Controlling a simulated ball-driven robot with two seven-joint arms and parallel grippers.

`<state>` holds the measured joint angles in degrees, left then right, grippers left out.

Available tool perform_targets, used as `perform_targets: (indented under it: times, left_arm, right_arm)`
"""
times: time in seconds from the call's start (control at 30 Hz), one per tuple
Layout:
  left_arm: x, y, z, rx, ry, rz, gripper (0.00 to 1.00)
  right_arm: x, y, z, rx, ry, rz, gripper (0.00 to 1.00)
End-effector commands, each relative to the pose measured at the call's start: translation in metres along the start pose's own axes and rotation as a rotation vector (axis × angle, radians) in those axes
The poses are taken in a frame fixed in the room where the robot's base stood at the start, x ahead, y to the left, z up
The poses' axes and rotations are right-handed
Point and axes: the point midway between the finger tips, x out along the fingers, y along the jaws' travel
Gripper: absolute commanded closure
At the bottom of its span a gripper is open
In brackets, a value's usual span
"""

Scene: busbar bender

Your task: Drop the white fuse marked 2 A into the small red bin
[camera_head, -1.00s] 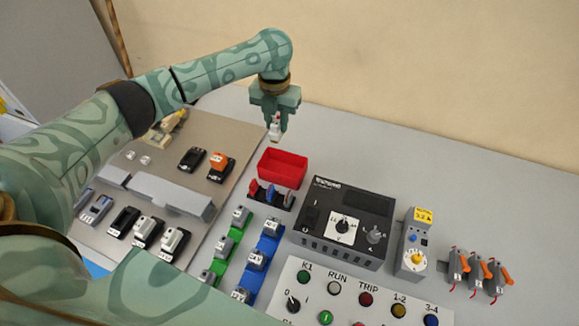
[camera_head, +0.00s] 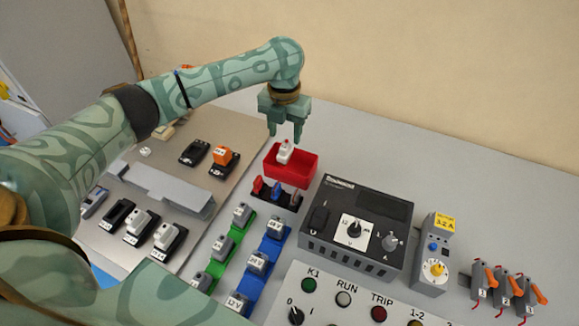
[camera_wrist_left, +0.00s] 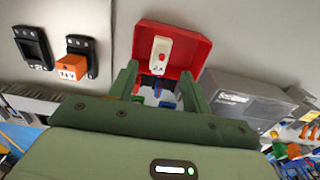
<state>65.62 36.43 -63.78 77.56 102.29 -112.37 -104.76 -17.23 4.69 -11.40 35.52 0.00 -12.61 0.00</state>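The white fuse (camera_head: 285,151) has a red dot on its top. In the left wrist view its label reads 2 A (camera_wrist_left: 159,57). It appears upright against the inside of the small red bin (camera_head: 303,170), which also shows in the left wrist view (camera_wrist_left: 194,45). Whether it rests on the bin floor or is still just above it, I cannot tell. My left gripper (camera_head: 285,134) is open above the bin, its fingers (camera_wrist_left: 158,72) spread apart on either side of the fuse and clear of it. My right gripper is not in view.
An orange-topped fuse holder (camera_head: 222,156) and black holders stand on the grey plate to the left. A row of red and blue levers (camera_head: 277,193) sits just in front of the bin. A black box (camera_head: 354,232) stands to the right. The back table is clear.

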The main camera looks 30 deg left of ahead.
Motion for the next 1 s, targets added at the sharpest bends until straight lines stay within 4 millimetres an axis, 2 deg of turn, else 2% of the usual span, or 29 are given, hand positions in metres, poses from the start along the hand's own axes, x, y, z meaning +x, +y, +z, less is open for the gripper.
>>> perform_targets:
  times: [0.27,0.37,0.47,0.8,1.0]
  left_arm:
    - [0.000,0.000,0.000,0.000,0.000,0.000,0.50]
    - [-0.008,0.000,0.000,0.000,-0.001,0.000,0.50]
    - [-0.026,0.000,0.000,0.000,-0.003,0.000,0.50]
    - [-0.119,0.000,0.001,0.001,-0.006,0.001,0.50]
    - [-0.153,0.000,0.001,0.000,-0.002,0.000,0.50]
  right_arm:
    - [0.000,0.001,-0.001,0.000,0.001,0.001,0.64]
    - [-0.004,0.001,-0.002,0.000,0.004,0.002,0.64]
    - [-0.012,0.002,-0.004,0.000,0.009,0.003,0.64]
    - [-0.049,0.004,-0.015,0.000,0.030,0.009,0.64]
    - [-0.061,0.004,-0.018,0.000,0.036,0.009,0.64]
